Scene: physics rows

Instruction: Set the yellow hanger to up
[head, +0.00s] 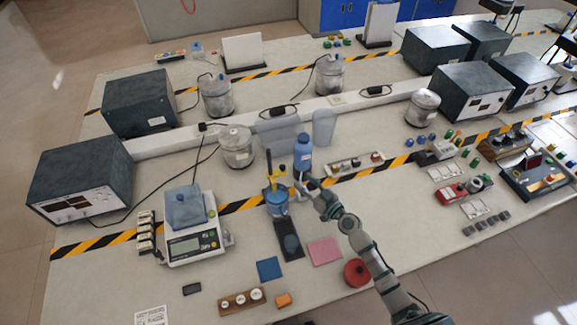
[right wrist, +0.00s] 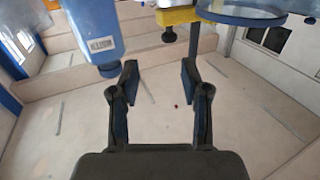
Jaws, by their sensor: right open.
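A yellow piece (right wrist: 178,16), seemingly the hanger, shows at the top of the right wrist view, beyond the fingertips. My right gripper (head: 304,183) is just to the right of the hanger, its fingers small in the head view. In the right wrist view my right gripper (right wrist: 158,76) is open, with nothing between its fingers. My left gripper is not in view.
A blue bottle (head: 303,156) stands close behind the right gripper. A scale (head: 190,238) is to the left. A black plate (head: 288,240), a pink pad (head: 325,251) and a red round object (head: 357,272) lie in front. Free tabletop lies at the front left.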

